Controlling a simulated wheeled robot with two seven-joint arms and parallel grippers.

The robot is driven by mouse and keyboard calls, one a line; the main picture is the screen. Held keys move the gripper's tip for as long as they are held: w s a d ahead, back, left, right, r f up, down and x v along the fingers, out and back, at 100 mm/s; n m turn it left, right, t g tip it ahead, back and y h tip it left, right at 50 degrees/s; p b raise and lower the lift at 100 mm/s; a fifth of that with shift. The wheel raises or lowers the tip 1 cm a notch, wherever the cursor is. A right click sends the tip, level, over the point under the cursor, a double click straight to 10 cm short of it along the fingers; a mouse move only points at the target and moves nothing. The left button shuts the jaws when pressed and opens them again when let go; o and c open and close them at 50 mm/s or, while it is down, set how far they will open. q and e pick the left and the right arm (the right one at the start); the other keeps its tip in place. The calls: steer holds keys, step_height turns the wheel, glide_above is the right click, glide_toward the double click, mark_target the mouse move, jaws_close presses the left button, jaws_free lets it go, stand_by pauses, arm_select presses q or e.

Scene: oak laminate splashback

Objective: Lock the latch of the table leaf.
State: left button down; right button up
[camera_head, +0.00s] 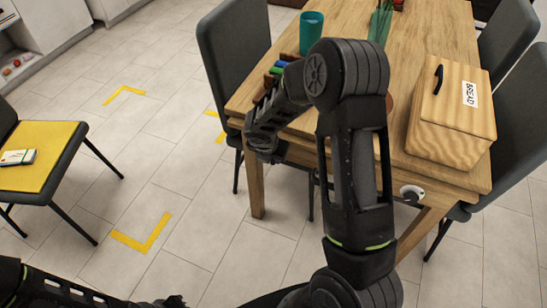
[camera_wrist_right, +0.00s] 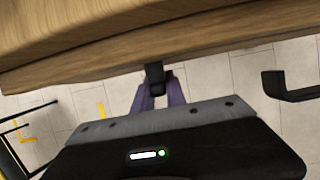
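The wooden table (camera_head: 435,45) has a thick front edge, which fills the top of the right wrist view (camera_wrist_right: 200,45). A small black piece that looks like the latch (camera_wrist_right: 154,80) hangs below that edge. My right gripper (camera_head: 262,143) is at the table's front left corner. In the right wrist view its two purplish fingers (camera_wrist_right: 159,82) stand around the black piece, their tips close to it. I cannot tell whether they press on it. The latch is hidden by my arm in the head view. My left arm shows at the bottom left, its gripper unclear.
A wooden bread box (camera_head: 450,135), a teal cup (camera_head: 310,32) and a green vase stand on the table. A white and black round fitting (camera_head: 412,192) is on its front edge. A black hooked bar (camera_wrist_right: 290,87) shows at right. A yellow-seated chair (camera_head: 38,155) stands left; the floor between is clear.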

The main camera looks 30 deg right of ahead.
steer(key=o, duration=0.5)
steer(key=shift+c, duration=0.2)
steer(key=p+v, duration=0.1)
steer(key=v, duration=0.6)
steer(key=shift+r, duration=0.35)
steer(key=shift+a, duration=0.15)
